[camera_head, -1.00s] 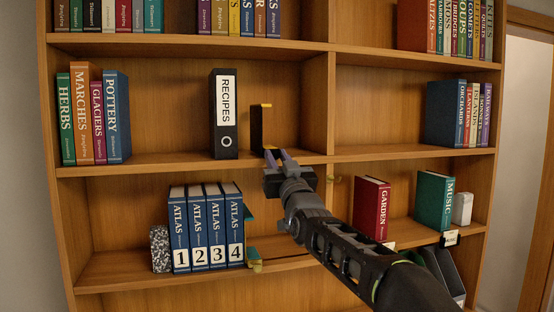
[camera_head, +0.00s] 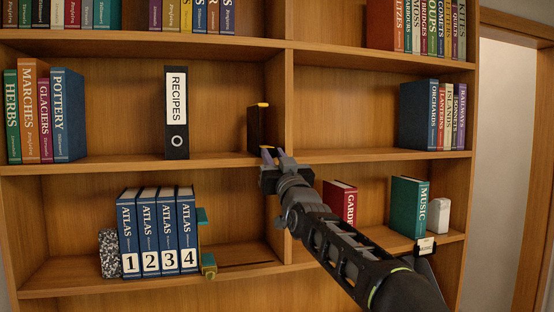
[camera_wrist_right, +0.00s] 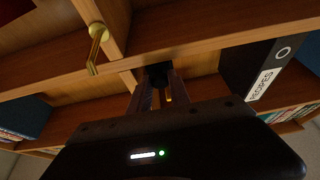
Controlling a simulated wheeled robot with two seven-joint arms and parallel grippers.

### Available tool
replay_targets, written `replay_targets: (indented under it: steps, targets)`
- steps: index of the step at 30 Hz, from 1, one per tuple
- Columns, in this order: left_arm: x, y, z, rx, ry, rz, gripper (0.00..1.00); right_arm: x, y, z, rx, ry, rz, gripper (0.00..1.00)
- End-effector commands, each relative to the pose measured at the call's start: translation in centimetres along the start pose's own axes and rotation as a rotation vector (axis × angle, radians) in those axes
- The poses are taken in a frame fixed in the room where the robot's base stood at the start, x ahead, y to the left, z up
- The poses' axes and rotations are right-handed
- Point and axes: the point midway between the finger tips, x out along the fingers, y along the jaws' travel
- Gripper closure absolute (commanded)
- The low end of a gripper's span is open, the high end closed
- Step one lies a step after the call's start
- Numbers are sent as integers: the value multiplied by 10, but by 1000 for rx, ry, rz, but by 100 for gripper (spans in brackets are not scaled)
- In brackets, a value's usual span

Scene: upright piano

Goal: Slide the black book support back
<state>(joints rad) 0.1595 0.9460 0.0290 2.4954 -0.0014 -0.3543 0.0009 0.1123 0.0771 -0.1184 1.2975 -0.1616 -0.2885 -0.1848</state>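The black book support (camera_head: 255,127), an upright dark plate with yellow-orange edging, stands on the middle shelf between the RECIPES binder (camera_head: 176,112) and the upright divider (camera_head: 279,95). A wide gap separates it from the binder, and a narrower one from the divider. My right gripper (camera_head: 274,155) is at its lower front edge. In the right wrist view, the two fingers (camera_wrist_right: 159,92) are apart with a dark and yellow piece between their tips. I cannot tell whether they grip it. My left gripper is not in view.
ATLAS volumes (camera_head: 157,233) stand on the shelf below, beside a teal and yellow support (camera_head: 205,245). The red GARDEN book (camera_head: 342,198) and the green MUSIC book (camera_head: 407,205) stand lower right. A brass hook-like piece (camera_wrist_right: 96,45) shows in the right wrist view.

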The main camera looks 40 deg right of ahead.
Motion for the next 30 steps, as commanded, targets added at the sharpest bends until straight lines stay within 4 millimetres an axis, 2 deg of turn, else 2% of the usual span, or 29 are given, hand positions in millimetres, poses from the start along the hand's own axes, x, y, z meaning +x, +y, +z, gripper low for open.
replay_targets:
  steps: [1, 8, 19, 23, 30]
  targets:
    - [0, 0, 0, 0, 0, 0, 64, 0, 0, -1, -1, 1, 1, 75]
    - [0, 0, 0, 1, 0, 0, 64, 0, 1, -1, -1, 1, 2, 56]
    - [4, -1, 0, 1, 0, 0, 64, -5, 1, 1, -1, 1, 1, 56]
    - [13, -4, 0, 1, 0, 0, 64, -20, 1, 2, 0, 2, 2, 56]
    - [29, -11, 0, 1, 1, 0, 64, -60, 1, 2, 0, 2, 1, 56]
